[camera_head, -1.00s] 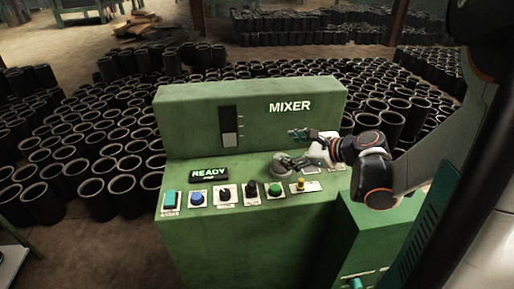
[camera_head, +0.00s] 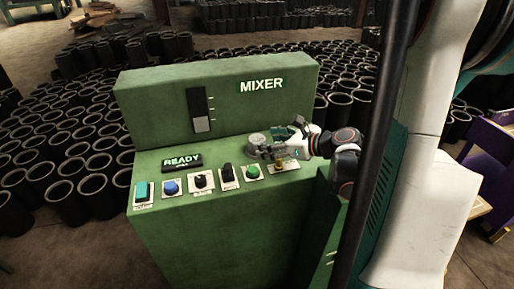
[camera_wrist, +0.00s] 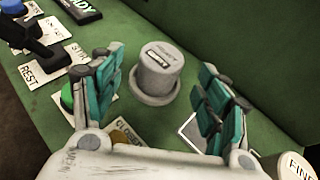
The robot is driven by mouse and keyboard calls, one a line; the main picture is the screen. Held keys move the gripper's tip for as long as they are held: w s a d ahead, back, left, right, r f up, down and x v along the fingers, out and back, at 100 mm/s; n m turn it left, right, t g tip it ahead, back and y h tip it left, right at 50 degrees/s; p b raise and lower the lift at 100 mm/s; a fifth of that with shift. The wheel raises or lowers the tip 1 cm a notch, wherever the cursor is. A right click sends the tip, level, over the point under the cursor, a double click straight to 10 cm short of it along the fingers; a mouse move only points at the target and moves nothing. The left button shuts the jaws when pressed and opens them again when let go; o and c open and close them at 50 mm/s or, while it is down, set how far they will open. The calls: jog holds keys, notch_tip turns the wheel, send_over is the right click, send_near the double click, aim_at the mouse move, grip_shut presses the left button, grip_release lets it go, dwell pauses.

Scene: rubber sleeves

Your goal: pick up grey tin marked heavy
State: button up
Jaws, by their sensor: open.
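The grey tin (camera_wrist: 161,72) is a short round can with a small label on its lid, too blurred to read surely. It has a wider round grey foot or dish at its base, on the green console. In the head view the tin (camera_head: 258,142) sits right of the READY display. My gripper (camera_wrist: 160,84) is open, with one teal-padded finger on each side of the tin and gaps showing. In the head view my gripper (camera_head: 279,143) reaches in from the right, close to the tin and partly covering it.
The MIXER panel (camera_head: 150,95) rises behind the tin. A green button (camera_head: 252,171), a black knob (camera_head: 227,174) and a yellow control (camera_head: 280,166) are close in front. A pale container marked FINE (camera_wrist: 295,167) stands at the lower right in the wrist view.

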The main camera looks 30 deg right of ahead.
aim_at(257, 141)
jog(key=b+x, duration=0.2)
jog(key=x, duration=0.2)
jog(key=shift+w+f, duration=0.2)
jog(key=shift+w, duration=0.05)
jog(key=shift+w+a+f, duration=0.1)
jog(key=shift+w+a, duration=0.05)
jog(key=shift+w, duration=0.35)
jog(key=c, duration=1.3)
